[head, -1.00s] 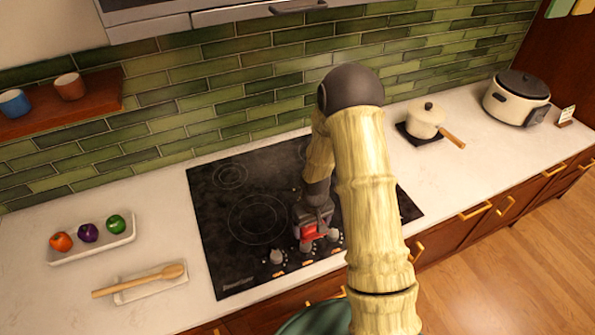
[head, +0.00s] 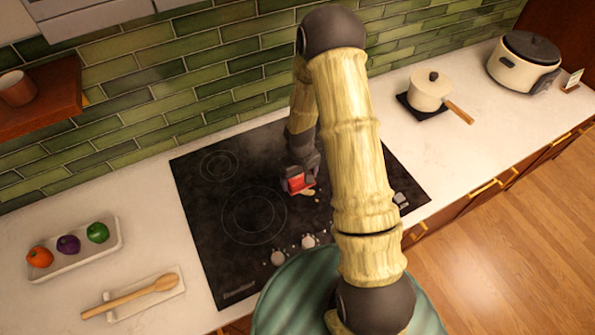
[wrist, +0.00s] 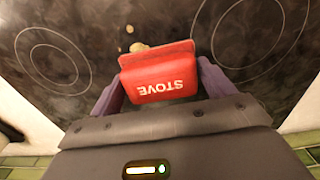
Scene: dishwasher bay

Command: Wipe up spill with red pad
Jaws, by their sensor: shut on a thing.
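My gripper (wrist: 158,88) is shut on the red pad (wrist: 158,72), which has the word "STOVE" on it. In the head view the red pad (head: 298,181) is low over the black stove top (head: 215,235), near its middle; I cannot tell whether it touches the glass. A pale tan spill (head: 308,191) shows beside the pad on the stove. In the wrist view the spill (wrist: 137,46) lies just past the pad's far edge, with small spots around it. My arm hides part of the stove's right side.
Knobs (head: 308,241) line the stove's front edge. A white pot (head: 429,91) and a rice cooker (head: 522,62) stand on the counter at right. Green tiles rise behind.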

